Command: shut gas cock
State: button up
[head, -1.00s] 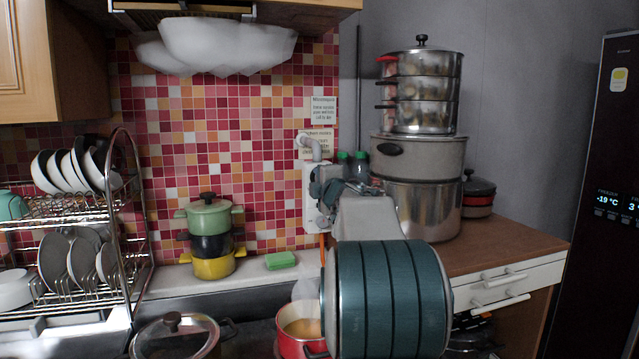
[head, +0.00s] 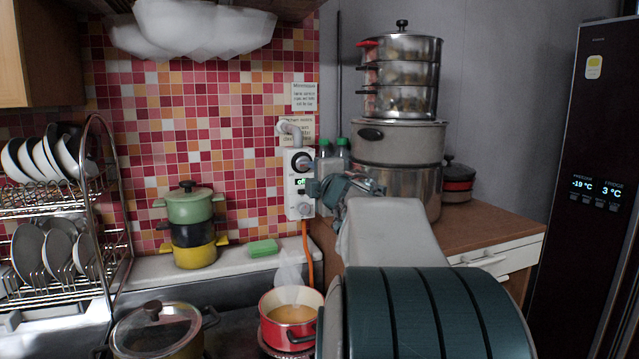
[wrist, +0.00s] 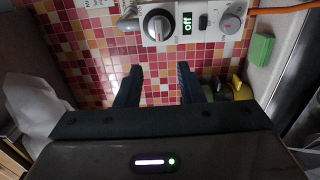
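The gas cock unit is a white box (head: 291,196) on the tiled wall, with a grey pipe above and an orange hose below. It carries a large round dark knob (head: 301,161), a green-lit display and a smaller grey knob (head: 305,208). In the wrist view, the large knob (wrist: 157,25), the display reading "off" (wrist: 187,23) and the smaller knob (wrist: 231,23) show at the top. My gripper (wrist: 160,68) is open and empty, its fingers apart from the box. In the head view, my gripper (head: 326,188) is just right of the box.
A red pot (head: 290,315) and a lidded pan (head: 158,330) are on the stove below. Stacked steel pots (head: 400,75) and green-capped bottles (head: 342,150) stand behind my arm. A dish rack (head: 110,200), stacked coloured pots (head: 190,225) and a green sponge (head: 263,248) are left.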

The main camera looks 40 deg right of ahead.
jog(key=shift+v, duration=1.4)
jog(key=shift+a, duration=0.1)
jog(key=s+a+f+m+g+y+p, duration=0.4)
jog(key=s+a+f+m+g, duration=1)
jog(key=s+a+f, duration=0.9)
jog(key=a+f+m+p, duration=0.1)
jog(key=a, duration=0.3)
jog(key=shift+f+g+y+p, duration=0.3)
jog(key=shift+f+p, duration=0.05)
jog(key=shift+p, duration=0.05)
